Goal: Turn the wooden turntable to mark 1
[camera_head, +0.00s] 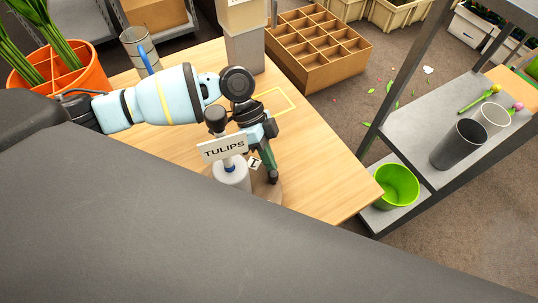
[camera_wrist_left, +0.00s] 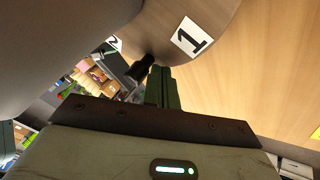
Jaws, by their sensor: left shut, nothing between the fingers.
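The wooden turntable (camera_head: 272,192) sits near the front edge of the wooden table, mostly hidden by my left arm and a grey-white cylinder (camera_head: 232,178). In the left wrist view the turntable (camera_wrist_left: 155,28) fills the top, with a white card marked 1 (camera_wrist_left: 190,39) at its rim. A second card (camera_wrist_left: 113,43) is partly cut off by the grey shape at left. A dark peg (camera_wrist_left: 140,69) juts from the rim just left of my fingertips; I cannot tell if they touch. My left gripper (camera_head: 272,178) points down at the turntable's edge, shut and empty; its green fingers (camera_wrist_left: 161,76) are together. My right gripper is not in view.
A TULIPS sign (camera_head: 223,148) stands by the turntable. A grey block (camera_head: 244,50) stands at the back. The table (camera_head: 330,180) is clear to the right, before a metal shelf (camera_head: 420,125).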

